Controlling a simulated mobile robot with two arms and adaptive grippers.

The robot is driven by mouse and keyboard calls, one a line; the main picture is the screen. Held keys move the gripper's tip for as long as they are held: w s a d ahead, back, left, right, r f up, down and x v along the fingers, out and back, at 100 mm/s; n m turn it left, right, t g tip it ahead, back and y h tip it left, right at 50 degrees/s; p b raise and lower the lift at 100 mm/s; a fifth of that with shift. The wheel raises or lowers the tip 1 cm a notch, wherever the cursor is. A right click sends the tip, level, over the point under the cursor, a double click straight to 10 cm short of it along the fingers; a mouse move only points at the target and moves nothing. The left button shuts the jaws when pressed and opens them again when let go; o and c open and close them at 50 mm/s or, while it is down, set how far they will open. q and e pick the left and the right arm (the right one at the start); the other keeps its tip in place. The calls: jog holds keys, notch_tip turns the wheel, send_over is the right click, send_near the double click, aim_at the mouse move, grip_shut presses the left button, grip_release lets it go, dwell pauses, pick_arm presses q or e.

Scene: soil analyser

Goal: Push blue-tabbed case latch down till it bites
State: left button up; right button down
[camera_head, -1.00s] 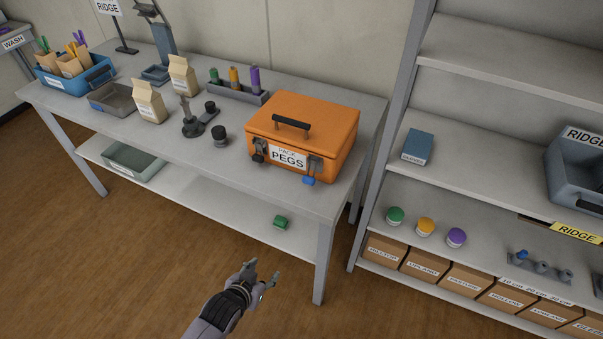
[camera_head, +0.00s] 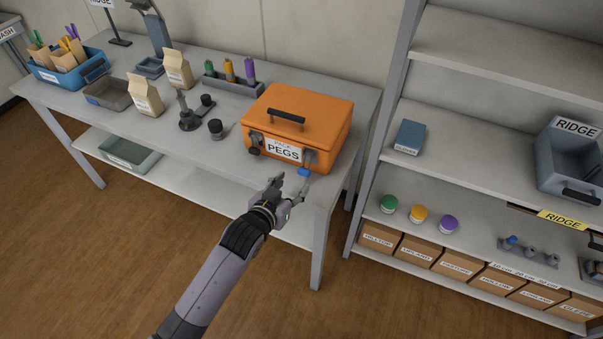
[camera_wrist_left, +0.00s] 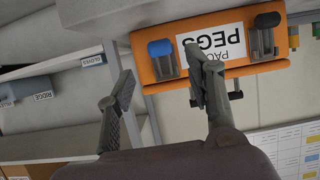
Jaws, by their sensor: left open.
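An orange case (camera_head: 297,122) with a black top handle and a label reading PACK PEGS stands shut-lidded on the bench near its right end. Its front has two latches. The blue-tabbed latch (camera_head: 305,171) is at the front right, and the black-tabbed latch (camera_head: 254,150) is at the front left. In the left wrist view the case appears upside down, with the blue tab (camera_wrist_left: 160,47) beyond and between my fingers. My left gripper (camera_head: 292,188) is open and empty, just in front of the blue-tabbed latch. I cannot tell if it touches. My right gripper is not in view.
The grey bench (camera_head: 180,140) also bears a black knob-like piece (camera_head: 216,129), a stand, paper bags (camera_head: 146,95) and a rack of coloured tubes (camera_head: 234,85), all left of the case. A shelf unit (camera_head: 460,110) stands close on the right.

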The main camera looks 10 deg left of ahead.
aim_at(303, 174)
pick_arm(q)
jog(key=x, duration=0.7)
jog(key=shift+w+d, duration=0.1)
jog(key=shift+w, duration=0.15)
jog(key=shift+c, duration=0.5)
jog(key=shift+c, duration=1.3)
jog(key=shift+f, duration=0.1)
grip_shut()
jog(key=f+t+b, duration=0.1)
jog(key=t+b, duration=0.1)
jog(key=b, duration=0.3)
jog(key=w+f+t+h+b, duration=0.1)
jog(key=t+b, duration=0.1)
jog(key=b, duration=0.4)
jog(key=shift+w+d+f+t+b, duration=0.15)
jog(key=shift+w+d+t+b, duration=0.1)
jog(key=shift+w+t+b, duration=0.05)
jog(key=shift+h+b, duration=0.3)
jog(key=shift+r, duration=0.25)
